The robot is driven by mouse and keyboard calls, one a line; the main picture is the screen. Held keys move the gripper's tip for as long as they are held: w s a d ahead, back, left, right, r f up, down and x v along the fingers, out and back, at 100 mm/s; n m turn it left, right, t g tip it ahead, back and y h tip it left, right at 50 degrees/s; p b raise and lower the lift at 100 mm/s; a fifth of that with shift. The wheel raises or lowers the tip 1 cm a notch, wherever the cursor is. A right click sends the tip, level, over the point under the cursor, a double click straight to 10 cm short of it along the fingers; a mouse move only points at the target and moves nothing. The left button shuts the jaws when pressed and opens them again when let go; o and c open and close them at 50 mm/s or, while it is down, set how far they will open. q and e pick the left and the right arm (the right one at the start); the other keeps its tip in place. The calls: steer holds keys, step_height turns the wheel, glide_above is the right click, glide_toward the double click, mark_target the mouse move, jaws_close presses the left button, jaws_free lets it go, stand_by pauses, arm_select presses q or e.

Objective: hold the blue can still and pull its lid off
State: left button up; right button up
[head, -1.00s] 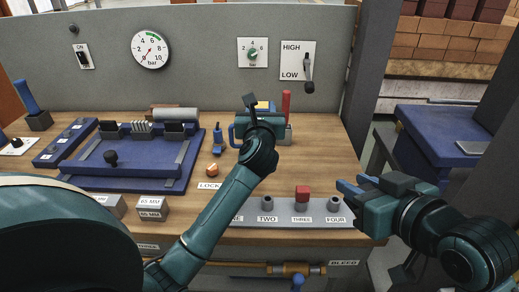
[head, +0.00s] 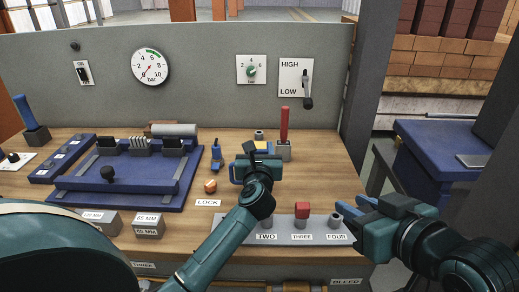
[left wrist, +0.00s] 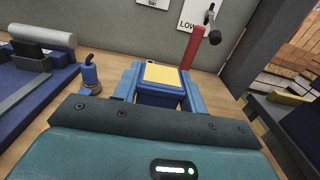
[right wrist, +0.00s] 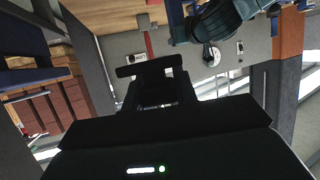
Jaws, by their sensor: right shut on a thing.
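The blue can (left wrist: 160,96), with a yellow top (left wrist: 161,74), is between the two blue fingers of my left gripper (left wrist: 158,88), one finger on each side. I cannot tell whether they press on it. In the head view the left gripper (head: 257,170) is over the bench, and the yellow top (head: 262,146) shows just beyond its palm. My right gripper (head: 358,208) is off the bench's right front edge, well apart from the can. In the right wrist view the gripper (right wrist: 155,88) is shut on a small dark thing; shadow hides what it is.
A red-handled lever (head: 284,128) stands close behind the can. A small blue fitting (head: 216,155) and an orange knob (head: 210,186) are to its left. A blue fixture (head: 130,180) fills the left.

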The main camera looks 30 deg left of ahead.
arm_select(q)
steer(key=o, duration=0.4)
